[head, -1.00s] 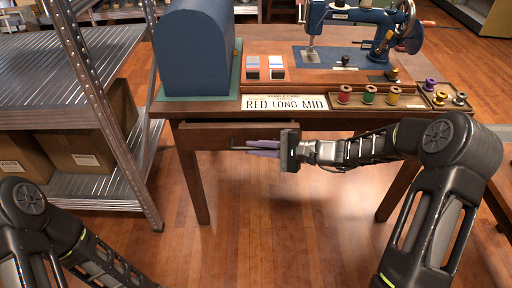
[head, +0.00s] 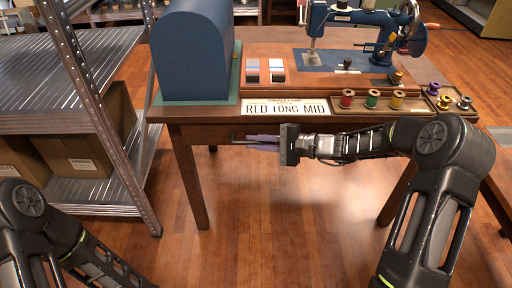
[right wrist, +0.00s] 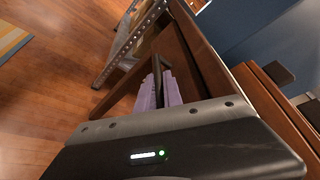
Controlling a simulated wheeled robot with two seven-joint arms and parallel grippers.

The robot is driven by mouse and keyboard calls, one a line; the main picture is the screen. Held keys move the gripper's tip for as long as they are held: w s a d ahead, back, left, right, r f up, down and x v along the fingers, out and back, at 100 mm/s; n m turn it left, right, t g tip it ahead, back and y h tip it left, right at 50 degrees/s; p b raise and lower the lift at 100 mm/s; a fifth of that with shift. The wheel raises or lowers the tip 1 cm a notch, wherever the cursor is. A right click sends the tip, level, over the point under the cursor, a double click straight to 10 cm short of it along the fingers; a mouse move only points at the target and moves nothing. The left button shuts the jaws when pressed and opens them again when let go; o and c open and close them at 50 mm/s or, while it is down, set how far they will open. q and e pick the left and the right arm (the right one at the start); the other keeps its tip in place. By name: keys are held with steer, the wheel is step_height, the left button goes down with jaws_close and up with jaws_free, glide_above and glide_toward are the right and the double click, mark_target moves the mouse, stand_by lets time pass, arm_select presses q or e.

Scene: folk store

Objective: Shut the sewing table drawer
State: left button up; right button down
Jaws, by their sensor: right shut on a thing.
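The wooden sewing table (head: 420,118) stands ahead, its drawer (head: 212,132) under the front edge at the left. The drawer front looks close to flush with the table frame; I cannot tell whether a small gap is left. My right gripper (head: 262,142) is at the drawer front, its purple fingers pointing left. In the right wrist view the purple fingers (right wrist: 160,92) are closed around the dark drawer handle (right wrist: 166,68).
On the table are a blue sewing machine (head: 345,35), a blue cover (head: 194,55), a lettered sign (head: 288,107) and a tray of thread spools (head: 372,102). A metal shelf (head: 90,65) with boxes stands close at the left. The floor below the drawer is clear.

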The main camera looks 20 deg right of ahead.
steer(key=shift+s, duration=0.15)
steer(key=c, duration=1.8)
jaws_free()
steer(key=shift+o, duration=0.2)
steer(key=p+v, duration=0.1)
steer(key=v, duration=0.6)
steer(key=shift+s+d, duration=0.2)
steer(key=shift+d, duration=0.1)
